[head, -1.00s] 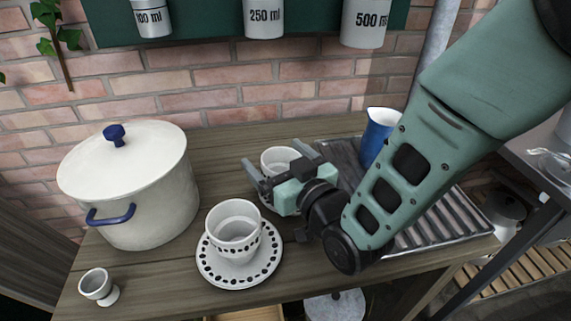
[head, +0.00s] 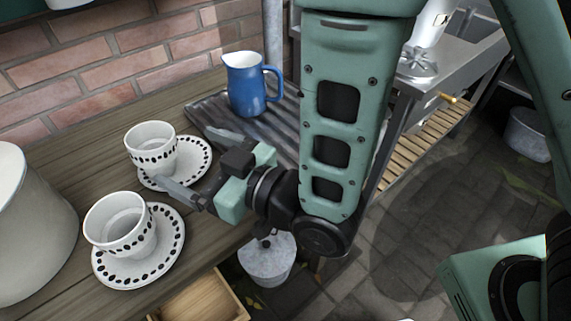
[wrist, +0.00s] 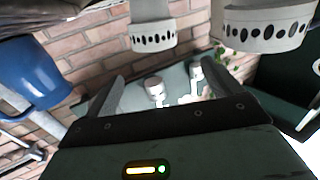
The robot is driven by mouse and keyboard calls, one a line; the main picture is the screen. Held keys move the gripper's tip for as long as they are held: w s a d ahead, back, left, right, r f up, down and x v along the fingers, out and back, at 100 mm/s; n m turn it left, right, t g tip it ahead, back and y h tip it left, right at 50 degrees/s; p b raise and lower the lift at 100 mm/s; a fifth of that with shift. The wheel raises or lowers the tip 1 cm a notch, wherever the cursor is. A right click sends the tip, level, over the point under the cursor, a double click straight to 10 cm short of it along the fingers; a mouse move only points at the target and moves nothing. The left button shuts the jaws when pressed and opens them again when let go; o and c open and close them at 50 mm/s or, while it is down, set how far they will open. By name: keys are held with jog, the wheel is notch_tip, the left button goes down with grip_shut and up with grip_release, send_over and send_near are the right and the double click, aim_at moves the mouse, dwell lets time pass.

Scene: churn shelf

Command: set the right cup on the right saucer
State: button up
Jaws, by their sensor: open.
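The right cup (head: 150,146), white with a black dotted band, stands upright on the right saucer (head: 198,160). Its base looks left of the saucer's middle. My gripper (head: 196,167) is open and empty, to the right of this cup, with its fingers pointing left. One finger is over the saucer's far side, the other near its front edge; contact with the saucer cannot be told. In the upside-down wrist view the right cup (wrist: 152,37) shows above and beyond the fingertips. The left cup (head: 118,226) stands on the left saucer (head: 172,242).
A blue jug (head: 246,85) stands on the ribbed drainer (head: 283,125) behind my gripper. A large cream pot (head: 32,235) is at the left. The left cup (wrist: 262,25) stands close to the right one. An open drawer (head: 205,300) is below the front edge.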

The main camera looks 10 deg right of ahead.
jog(key=d+g+h, duration=0.1)
jog(key=w+d+f+g+h, duration=0.1)
jog(key=h, duration=0.1)
jog(key=d+m+h, duration=0.1)
jog(key=shift+w+d+f+g+h, duration=0.1)
jog(key=shift+w+f+g+h, duration=0.2)
jog(key=shift+w+f+g, duration=0.1)
jog(key=d+g+h, duration=0.1)
jog(key=d, duration=0.1)
jog(key=s+d+g+h, duration=0.1)
jog(key=d, duration=0.1)
jog(key=s+d+h, duration=0.1)
jog(key=d, duration=0.1)
jog(key=shift+s+f+m+g+h, duration=0.15)
jog(key=shift+f+m+g+h, duration=0.2)
jog(key=shift+m+g+h, duration=0.05)
jog(key=s+d+r+g+h, duration=0.1)
jog(key=s+d+g+h, duration=0.1)
jog(key=s+d, duration=0.2)
jog(key=s+d+r+m+g+h, duration=0.1)
jog(key=s+d+r+g+h, duration=0.1)
jog(key=s+d, duration=0.3)
jog(key=d+g+h, duration=0.1)
jog(key=d, duration=0.2)
jog(key=shift+s+d+h, duration=0.3)
jog(key=shift+d, duration=0.1)
